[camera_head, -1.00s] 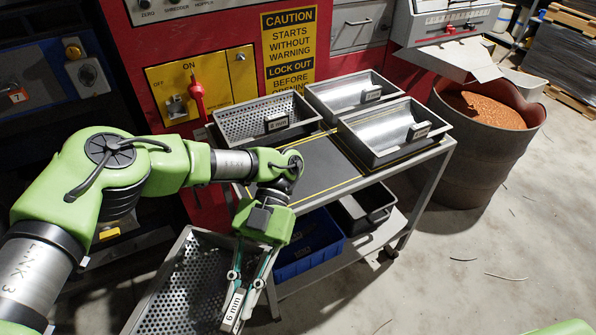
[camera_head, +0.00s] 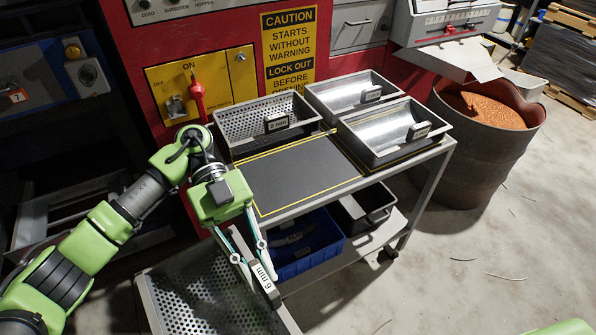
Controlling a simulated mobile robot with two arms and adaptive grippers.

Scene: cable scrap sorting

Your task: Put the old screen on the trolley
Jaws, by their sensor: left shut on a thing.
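The old screen (camera_head: 205,300) is a grey perforated tray with a "6 mm" label on its end wall. It is at the bottom of the head view, in front of the trolley's left end, its lower part cut off by the frame. My left gripper (camera_head: 256,262) is shut on its labelled end wall. The trolley (camera_head: 300,172) has a dark top with bare, yellow-outlined space at its front left. The screen is lower in the picture than this space and apart from it. My right gripper is not in view.
A perforated tray (camera_head: 225,127) and two smooth trays (camera_head: 372,153) (camera_head: 318,98) stand on the trolley's back and right. A blue bin (camera_head: 329,245) and a black bin (camera_head: 388,215) sit on its lower shelf. A rusty drum (camera_head: 463,165) stands at the right.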

